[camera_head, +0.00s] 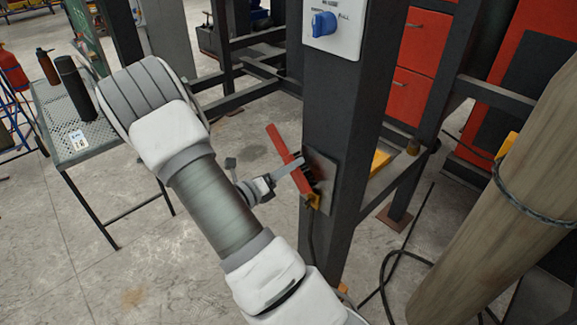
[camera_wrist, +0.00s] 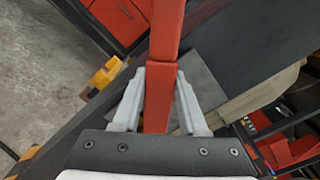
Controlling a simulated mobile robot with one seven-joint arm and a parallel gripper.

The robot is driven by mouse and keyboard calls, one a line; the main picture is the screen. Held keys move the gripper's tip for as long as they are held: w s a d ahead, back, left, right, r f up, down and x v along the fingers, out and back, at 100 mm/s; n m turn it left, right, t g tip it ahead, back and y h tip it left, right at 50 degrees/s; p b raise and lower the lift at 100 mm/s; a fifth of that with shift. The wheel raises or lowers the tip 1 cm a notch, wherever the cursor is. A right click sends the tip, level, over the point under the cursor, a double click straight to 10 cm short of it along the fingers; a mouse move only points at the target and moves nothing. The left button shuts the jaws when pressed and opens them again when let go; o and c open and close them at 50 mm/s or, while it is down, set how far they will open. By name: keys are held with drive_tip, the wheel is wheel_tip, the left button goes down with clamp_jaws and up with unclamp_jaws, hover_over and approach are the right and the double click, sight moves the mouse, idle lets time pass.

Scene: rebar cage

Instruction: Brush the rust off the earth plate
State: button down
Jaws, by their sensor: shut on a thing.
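My gripper (camera_head: 287,168) is shut on a brush with a red handle (camera_head: 281,145). In the wrist view the two pale fingers (camera_wrist: 158,100) grip the red handle (camera_wrist: 166,38) from both sides. The brush's dark bristles (camera_head: 309,180) face the grey earth plate (camera_head: 326,182) on the dark steel post. The bristles are at or very near the plate; I cannot tell whether they touch. The plate also shows in the wrist view (camera_wrist: 205,80), partly hidden by the handle and a finger. Rust on it cannot be made out.
A blue rotary switch (camera_head: 324,23) sits higher on the post (camera_head: 340,100). A perforated table (camera_head: 95,140) with bottles stands at left. A thick tan column (camera_head: 500,200) and a black cable (camera_head: 385,280) are at right. Open floor lies between table and post.

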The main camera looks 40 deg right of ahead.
sight(312, 166)
drive_tip(key=shift+s+p, duration=0.35)
drive_tip(key=shift+s, duration=1.6)
drive_tip(key=shift+d+p, duration=0.2)
drive_tip(key=shift+p, duration=0.1)
drive_tip(key=shift+w+r+p, duration=0.1)
drive_tip(key=shift+w+p, duration=0.2)
drive_tip(key=shift+w, duration=1.7)
drive_tip(key=a+p, duration=0.1)
drive_tip(key=a, duration=0.5)
drive_tip(key=shift+s+p, duration=0.2)
drive_tip(key=shift+p, duration=0.1)
drive_tip(key=shift+a, duration=0.1)
drive_tip(key=shift+s+a, duration=0.15)
drive_tip(key=shift+a, duration=1.25)
